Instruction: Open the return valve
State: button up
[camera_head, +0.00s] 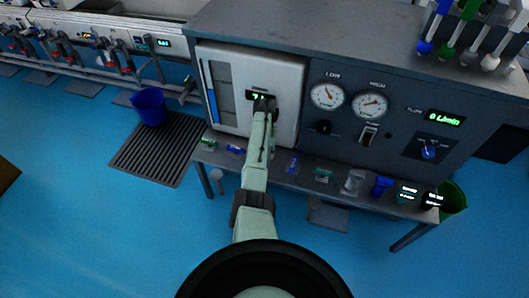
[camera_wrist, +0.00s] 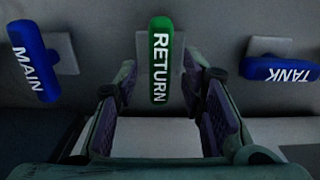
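The green RETURN handle (camera_wrist: 160,62) hangs upright in the middle of the wrist view, on a light square plate. My gripper (camera_wrist: 162,75) is open, with one purple-padded finger on each side of the handle's lower part. Gaps show between the pads and the handle, and the fingers are not closed on it. In the head view my arm reaches up across the front of the grey test bench (camera_head: 320,55), and its end hides what lies behind it. I cannot make out the fingers or the RETURN handle there.
The blue MAIN handle (camera_wrist: 32,62) is tilted at left in the wrist view. The blue TANK handle (camera_wrist: 281,69) lies nearly level at right, near my right finger. A narrow shelf (camera_head: 270,180) with small items runs along the bench front. A blue bucket (camera_head: 149,106) stands on the floor at left.

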notch_tip(320, 180, up, 12)
dwell(0.5)
dwell(0.4)
